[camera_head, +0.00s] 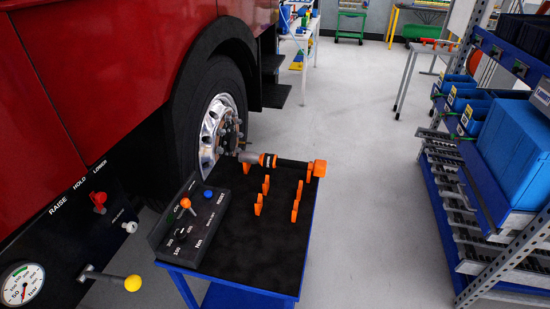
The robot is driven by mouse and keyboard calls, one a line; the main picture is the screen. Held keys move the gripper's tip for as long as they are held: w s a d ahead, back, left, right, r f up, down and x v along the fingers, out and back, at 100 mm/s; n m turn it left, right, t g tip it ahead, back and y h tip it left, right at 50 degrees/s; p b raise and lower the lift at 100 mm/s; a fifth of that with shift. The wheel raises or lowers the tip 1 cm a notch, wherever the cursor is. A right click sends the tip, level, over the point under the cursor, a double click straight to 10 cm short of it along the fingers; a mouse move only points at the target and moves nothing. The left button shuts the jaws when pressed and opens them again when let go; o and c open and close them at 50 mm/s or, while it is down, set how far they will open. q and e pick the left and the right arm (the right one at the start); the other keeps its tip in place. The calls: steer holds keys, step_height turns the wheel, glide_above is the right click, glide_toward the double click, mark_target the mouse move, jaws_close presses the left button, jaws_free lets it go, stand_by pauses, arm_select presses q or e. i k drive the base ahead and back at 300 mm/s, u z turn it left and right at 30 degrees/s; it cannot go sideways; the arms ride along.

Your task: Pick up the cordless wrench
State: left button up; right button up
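The cordless wrench (292,163) is a long dark tool with a grey nose at its left end, an orange band near the nose and an orange block at its right end. It lies crosswise along the far edge of a black-topped blue cart (245,259), apparently resting on orange holders. Neither of my grippers is in view, so nothing is seen touching the wrench.
Several orange holders (295,211) stand empty on the cart. A control box (191,219) with knobs sits on its left side. A red truck with a wheel (212,130) is behind left. A shelf with blue bins (514,150) stands right; the floor between is clear.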

mark_target(319, 168)
steer(key=k, duration=0.5)
steer(key=z, duration=1.3)
steer(key=i, duration=2.5)
steer(key=u, duration=3.75)
